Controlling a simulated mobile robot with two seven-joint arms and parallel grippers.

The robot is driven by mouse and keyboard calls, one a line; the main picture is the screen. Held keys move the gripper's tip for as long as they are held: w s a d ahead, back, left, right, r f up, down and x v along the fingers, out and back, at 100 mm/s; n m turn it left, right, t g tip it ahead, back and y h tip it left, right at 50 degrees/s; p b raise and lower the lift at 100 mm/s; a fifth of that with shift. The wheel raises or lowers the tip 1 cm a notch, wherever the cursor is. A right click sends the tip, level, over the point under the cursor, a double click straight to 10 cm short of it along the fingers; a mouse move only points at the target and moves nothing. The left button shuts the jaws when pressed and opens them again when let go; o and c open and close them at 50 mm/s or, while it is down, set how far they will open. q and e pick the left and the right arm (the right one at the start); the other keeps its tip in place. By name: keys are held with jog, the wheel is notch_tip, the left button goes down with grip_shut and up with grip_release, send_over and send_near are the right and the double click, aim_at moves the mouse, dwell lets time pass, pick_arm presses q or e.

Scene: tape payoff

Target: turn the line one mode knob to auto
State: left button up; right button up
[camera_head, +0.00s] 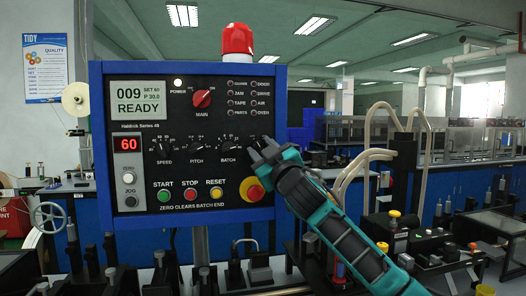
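A blue-framed control panel (130,215) faces me in the head view, with a READY display and a red number display. A row of black knobs runs across its middle: the speed knob (164,148), the pitch knob (197,147) and the batch knob (229,146). My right gripper (262,151) comes in from the lower right, its fingertips at the right end of this row. It covers that spot, so the mode knob, its label and its setting are hidden. I cannot tell whether the fingers touch or grip anything. My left gripper is not in view.
A red main switch (202,99) sits above the knobs. A red-and-yellow stop button (254,191) is just below my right gripper. Start, stop and reset buttons line the panel's lower part. A red beacon (237,40) tops the panel. Hoses (352,172) and machinery stand at right.

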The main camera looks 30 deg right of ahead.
jog(key=b+v, duration=0.3)
jog(key=v, duration=1)
jog(key=shift+w+d, duration=0.1)
dwell(0.3)
